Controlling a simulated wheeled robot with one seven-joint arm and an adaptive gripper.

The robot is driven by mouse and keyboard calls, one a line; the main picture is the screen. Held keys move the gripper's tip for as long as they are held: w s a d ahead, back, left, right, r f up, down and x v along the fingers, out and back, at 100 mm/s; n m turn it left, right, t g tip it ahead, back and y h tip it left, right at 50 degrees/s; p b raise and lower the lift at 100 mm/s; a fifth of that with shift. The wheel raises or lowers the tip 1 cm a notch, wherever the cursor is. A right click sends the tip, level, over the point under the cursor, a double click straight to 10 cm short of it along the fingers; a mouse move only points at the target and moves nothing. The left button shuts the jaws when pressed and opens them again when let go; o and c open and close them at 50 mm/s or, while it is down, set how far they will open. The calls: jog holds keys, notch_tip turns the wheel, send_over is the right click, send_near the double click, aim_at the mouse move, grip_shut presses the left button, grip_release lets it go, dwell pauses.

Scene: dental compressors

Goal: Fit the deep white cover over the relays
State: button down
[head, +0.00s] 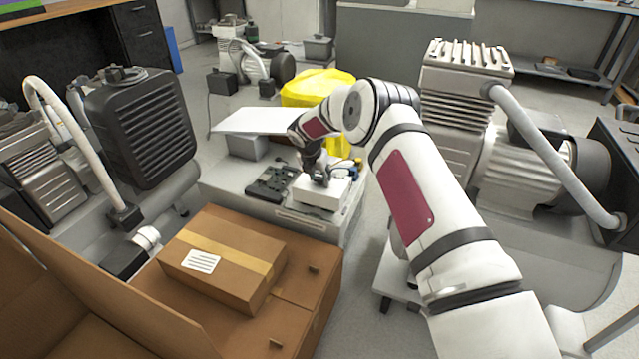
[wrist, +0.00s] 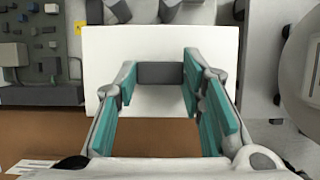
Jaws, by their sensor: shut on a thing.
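The deep white cover (head: 312,196) sits under my gripper on top of the grey control housing in the head view. In the wrist view the white cover (wrist: 210,48) fills the middle, with a dark grey grip block (wrist: 160,73) on it. My gripper (head: 319,178) points down, and its teal-padded fingers (wrist: 160,80) are shut on that grip block. I cannot tell whether the cover rests on the housing or hangs just above it. No relays can be made out under the cover, which hides what is below it.
A dark circuit board (head: 272,183) with small parts lies left of the cover. A taped cardboard box (head: 222,256) is in front. Compressors flank both sides, the right one (head: 465,120) close to my arm. A yellow object (head: 315,86) is behind.

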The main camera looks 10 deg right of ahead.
aim_at(319, 185)
notch_tip(319, 185, up, 6)
jog(key=shift+f+p, duration=0.1)
jog(key=shift+p, duration=0.95)
jog(key=shift+w+r+t+p, duration=0.1)
jog(key=shift+r+t+p, duration=0.2)
jog(key=shift+r+p, duration=0.4)
jog(key=shift+f+b, duration=1.3)
jog(key=shift+f, duration=0.75)
jog(key=shift+f+b, duration=0.3)
jog(key=shift+f, duration=0.55)
jog(key=shift+f+b, duration=0.3)
jog(key=shift+f, duration=0.55)
jog(key=shift+f+b, duration=0.35)
jog(key=shift+f, duration=0.35)
jog(key=shift+f+b, duration=0.65)
jog(key=shift+f, duration=0.7)
